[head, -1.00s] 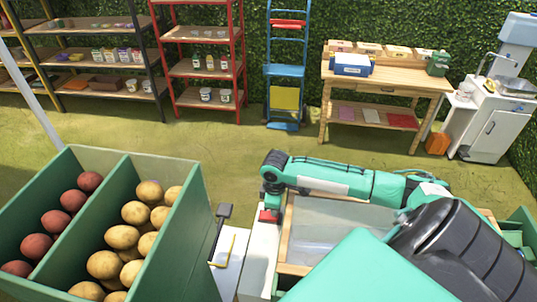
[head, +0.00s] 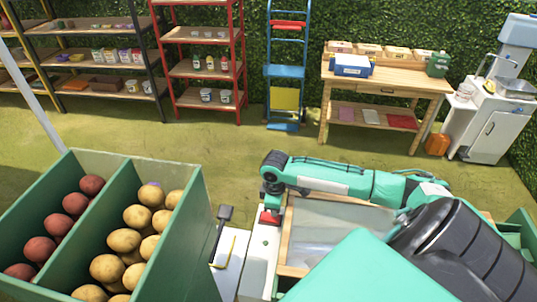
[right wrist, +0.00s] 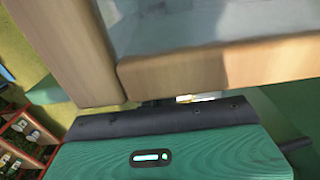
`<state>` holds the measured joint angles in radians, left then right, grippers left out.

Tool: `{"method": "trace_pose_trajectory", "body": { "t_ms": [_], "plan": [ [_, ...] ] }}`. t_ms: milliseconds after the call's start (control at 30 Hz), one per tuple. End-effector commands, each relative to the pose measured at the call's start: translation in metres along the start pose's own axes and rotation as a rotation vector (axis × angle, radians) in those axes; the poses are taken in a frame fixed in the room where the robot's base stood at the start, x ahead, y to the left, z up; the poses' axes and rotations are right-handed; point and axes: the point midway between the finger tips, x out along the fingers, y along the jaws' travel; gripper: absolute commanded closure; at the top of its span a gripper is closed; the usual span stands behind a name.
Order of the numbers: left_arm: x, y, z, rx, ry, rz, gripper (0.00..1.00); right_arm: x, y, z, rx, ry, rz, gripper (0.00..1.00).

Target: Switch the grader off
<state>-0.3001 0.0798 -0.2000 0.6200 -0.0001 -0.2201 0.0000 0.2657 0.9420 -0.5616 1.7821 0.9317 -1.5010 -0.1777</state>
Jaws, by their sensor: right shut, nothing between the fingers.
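The grader appears to be the wood-framed box with a clear, greyish top (head: 335,230) at the lower middle of the head view. A white strip (head: 259,262) along its left side carries a red part (head: 269,217) and a small green spot. My right arm reaches leftward over the box. My right gripper (head: 270,199) is shut and empty, just above the red part; I cannot tell whether they touch. The right wrist view shows the wooden frame (right wrist: 215,66) close up, with fingertips not clearly visible. My left gripper is out of view.
A green divided bin (head: 196,220) of red and yellow potatoes stands at left. Shelves, a blue hand truck (head: 285,72), a wooden table (head: 385,85) and a white sink unit line the hedge. Grass lies between.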

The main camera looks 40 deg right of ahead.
Motion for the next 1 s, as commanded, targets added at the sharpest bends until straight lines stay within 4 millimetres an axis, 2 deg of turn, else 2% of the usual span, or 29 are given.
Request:
{"method": "trace_pose_trajectory", "body": {
  "t_ms": [33,600,1000],
  "plan": [
    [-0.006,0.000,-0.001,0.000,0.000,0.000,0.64,-0.008,0.000,0.000,0.000,0.000,0.001,1.00],
    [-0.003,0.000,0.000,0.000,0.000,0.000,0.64,-0.049,0.000,0.000,0.000,0.000,0.001,1.00],
    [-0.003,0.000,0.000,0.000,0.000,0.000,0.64,-0.052,0.000,0.000,0.001,0.000,0.000,1.00]
  ]
}}
